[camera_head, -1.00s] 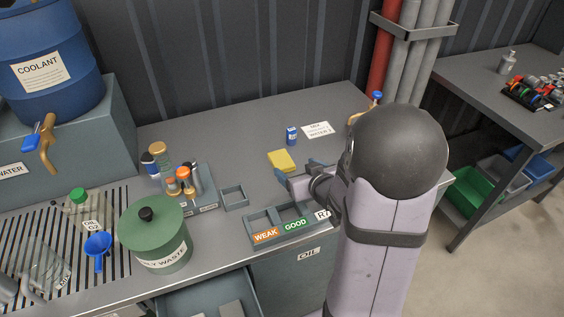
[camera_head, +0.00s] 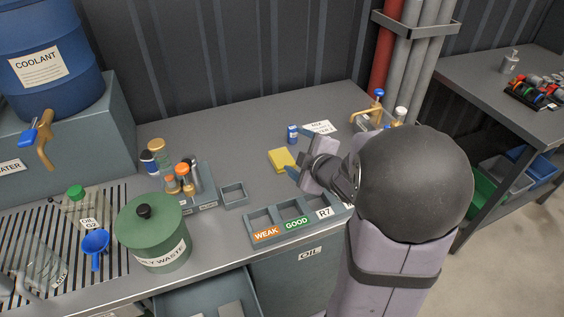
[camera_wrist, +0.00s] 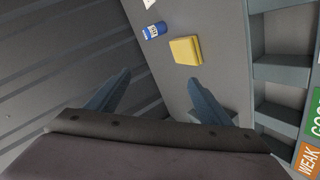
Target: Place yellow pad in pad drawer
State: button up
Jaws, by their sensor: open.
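The yellow pad (camera_head: 282,160) lies flat on the grey bench top, behind the labelled tray. In the wrist view the yellow pad (camera_wrist: 186,50) is ahead of the fingers, nearer the right one. My gripper (camera_head: 298,153) is just right of the pad in the head view, open and empty; both fingers also show apart in the wrist view (camera_wrist: 160,90). An open drawer (camera_head: 208,300) juts from the bench front at the bottom of the head view, with grey shapes inside. It bears no readable label, so I cannot tell whether it is the pad drawer.
The tray (camera_head: 288,233) marked WEAK and GOOD sits at the bench's front edge. A small square tray (camera_head: 233,195), a bottle rack (camera_head: 205,207) and a green waste can (camera_head: 152,235) stand left. Pipes rise at the back right.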

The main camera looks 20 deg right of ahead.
aim_at(283, 159)
jog(key=f+n+b, duration=0.1)
jog(key=f+n, duration=0.1)
jog(key=n, duration=0.6)
jog(key=w+f+n+b, duration=0.1)
jog(key=f+n, duration=0.2)
jog(key=n, duration=0.5)
jog(key=w+f+n+t+b, duration=0.1)
jog(key=f+n, duration=0.2)
jog(key=n, duration=0.5)
jog(key=shift+w+f, duration=0.2)
jog(key=shift+x, duration=3.7)
jog(key=shift+s, duration=0.1)
jog(key=shift+c, duration=0.2)
jog(key=c, duration=1.2)
jog(key=shift+o, duration=0.2)
jog(key=shift+r, duration=0.1)
